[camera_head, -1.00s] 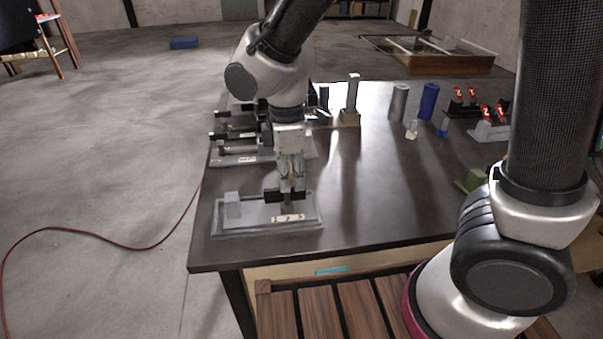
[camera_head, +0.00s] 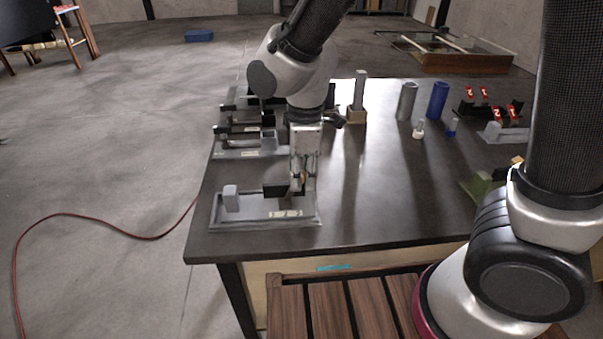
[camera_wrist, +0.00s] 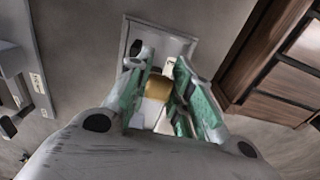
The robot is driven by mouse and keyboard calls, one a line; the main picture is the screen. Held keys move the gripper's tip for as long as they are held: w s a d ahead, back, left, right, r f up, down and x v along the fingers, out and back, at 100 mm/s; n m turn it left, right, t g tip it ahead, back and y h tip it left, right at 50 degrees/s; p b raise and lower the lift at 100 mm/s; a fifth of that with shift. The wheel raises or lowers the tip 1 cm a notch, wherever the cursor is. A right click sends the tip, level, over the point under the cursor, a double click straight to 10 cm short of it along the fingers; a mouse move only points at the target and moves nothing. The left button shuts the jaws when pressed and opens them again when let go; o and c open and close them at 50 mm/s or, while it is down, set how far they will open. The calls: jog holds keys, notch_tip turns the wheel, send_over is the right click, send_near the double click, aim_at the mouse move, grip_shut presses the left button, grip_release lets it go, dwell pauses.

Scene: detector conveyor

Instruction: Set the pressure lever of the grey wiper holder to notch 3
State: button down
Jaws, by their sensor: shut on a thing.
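The grey wiper holder (camera_head: 228,223) lies at the front left corner of the dark table, a flat base with a raised grey block at its left end. A pale label strip (camera_head: 286,214) is on its front edge. My gripper (camera_head: 300,188) points down over the right part of the holder, beside a black bar. In the wrist view, its green-sided fingers (camera_wrist: 160,92) close on a tan piece, seemingly the lever (camera_wrist: 157,86). The holder's base (camera_wrist: 178,42) shows behind them. The fingers hide most of the lever, and the notch marks are too small to read.
More holders (camera_head: 232,153) stand behind along the table's left edge. An upright grey post (camera_head: 360,92), a grey cylinder (camera_head: 407,100) and a blue cylinder (camera_head: 437,99) stand further back. Red-tagged parts (camera_head: 514,110) are at the right. The table's middle is clear.

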jog(key=shift+s+d+f, duration=0.1)
jog(key=shift+d+f, duration=0.05)
jog(key=shift+d, duration=0.05)
dwell(0.4)
jog(key=c, duration=1.2)
grip_release()
jog(key=shift+c, duration=0.2)
jog(key=shift+a+r, duration=0.1)
jog(key=shift+r, duration=0.1)
jog(key=shift+r, duration=0.35)
notch_tip(320, 180, up, 11)
jog(key=shift+d, duration=0.2)
